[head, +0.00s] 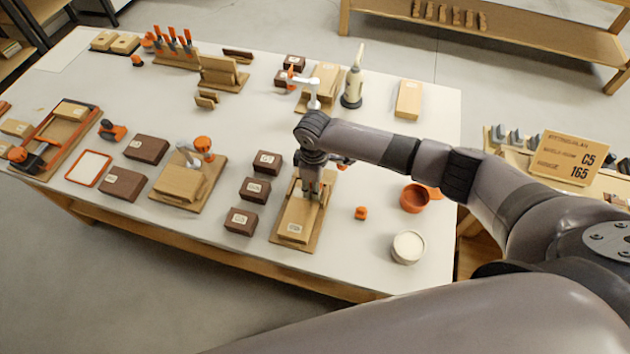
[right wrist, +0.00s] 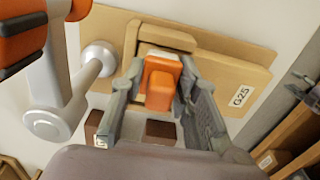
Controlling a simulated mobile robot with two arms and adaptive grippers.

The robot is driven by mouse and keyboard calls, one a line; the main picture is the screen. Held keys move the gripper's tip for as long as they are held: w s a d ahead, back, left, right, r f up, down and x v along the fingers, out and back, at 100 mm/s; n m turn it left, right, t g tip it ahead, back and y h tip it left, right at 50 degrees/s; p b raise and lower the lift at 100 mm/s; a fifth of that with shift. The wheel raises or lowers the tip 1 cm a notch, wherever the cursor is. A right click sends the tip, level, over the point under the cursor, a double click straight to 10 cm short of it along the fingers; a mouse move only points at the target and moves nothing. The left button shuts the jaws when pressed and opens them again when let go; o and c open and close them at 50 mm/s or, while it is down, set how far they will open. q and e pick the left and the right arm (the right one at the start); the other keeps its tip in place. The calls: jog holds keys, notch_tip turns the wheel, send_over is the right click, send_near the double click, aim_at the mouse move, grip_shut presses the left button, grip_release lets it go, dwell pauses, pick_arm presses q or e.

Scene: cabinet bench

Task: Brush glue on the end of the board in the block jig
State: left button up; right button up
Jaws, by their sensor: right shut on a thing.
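My right gripper (head: 312,196) points down over a wooden jig (head: 277,236) near the front of the bench. A labelled wooden board (head: 295,222) lies on this jig, partly hidden by the gripper. In the right wrist view the fingers (right wrist: 158,95) are shut on an orange item (right wrist: 160,84) with a pale part at its far side; I cannot tell whether it is a brush. It is above or at the jig's wooden blocks (right wrist: 165,35); contact is unclear. A round pot with a pale top (head: 408,247), possibly glue, stands to the right. My left gripper is not in view.
A clamp with an orange handle (right wrist: 15,40) stands close by the right gripper. Several dark labelled blocks (head: 255,190) lie left of the jig. An orange cup (head: 414,198) and small orange piece (head: 361,213) lie right. Another clamp jig (head: 188,182) stands further left.

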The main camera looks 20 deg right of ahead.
aim_at(301, 192)
jog(key=shift+s+a+r+p, duration=0.1)
jog(key=shift+s+a+p, duration=0.2)
jog(key=shift+s+a, duration=0.1)
jog(key=shift+w+a, duration=0.1)
jog(key=shift+w, duration=0.05)
jog(key=shift+w+a+b, duration=0.3)
jog(key=shift+w+a, duration=0.1)
jog(key=shift+a, duration=0.2)
jog(key=shift+w+a+b, duration=0.3)
jog(key=shift+w+a, duration=0.1)
jog(key=shift+a, duration=0.2)
jog(key=shift+d, duration=0.1)
jog(key=shift+s+d+p, duration=0.45)
jog(key=shift+d+p, duration=0.05)
jog(key=shift+p, duration=0.25)
jog(key=shift+s+d+p, duration=0.6)
jog(key=shift+d+p, duration=0.25)
jog(key=shift+d, duration=0.05)
